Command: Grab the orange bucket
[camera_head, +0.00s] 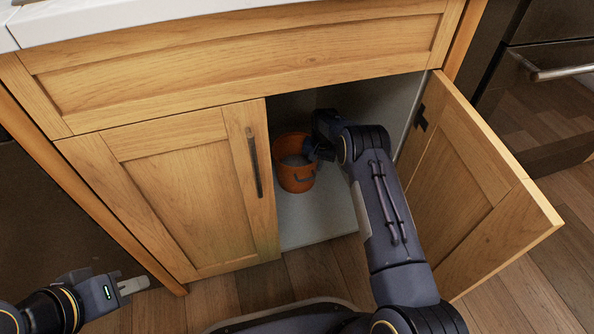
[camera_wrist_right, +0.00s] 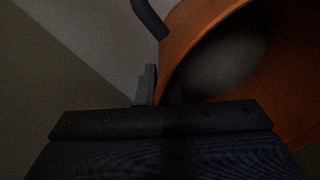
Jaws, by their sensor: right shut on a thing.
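In the right wrist view a grey finger (camera_wrist_right: 149,88) lies against the rim; the other finger is hidden. My left gripper (camera_head: 134,285) is outside at the lower left, away from the bucket; its finger gap is not clear.
The right cabinet door (camera_head: 480,190) is swung open beside my right arm. The left door (camera_head: 185,190) is closed, close to the bucket's left. The counter (camera_head: 120,15) and front panel (camera_head: 240,55) are above the opening. Wooden floor (camera_head: 320,270) lies in front.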

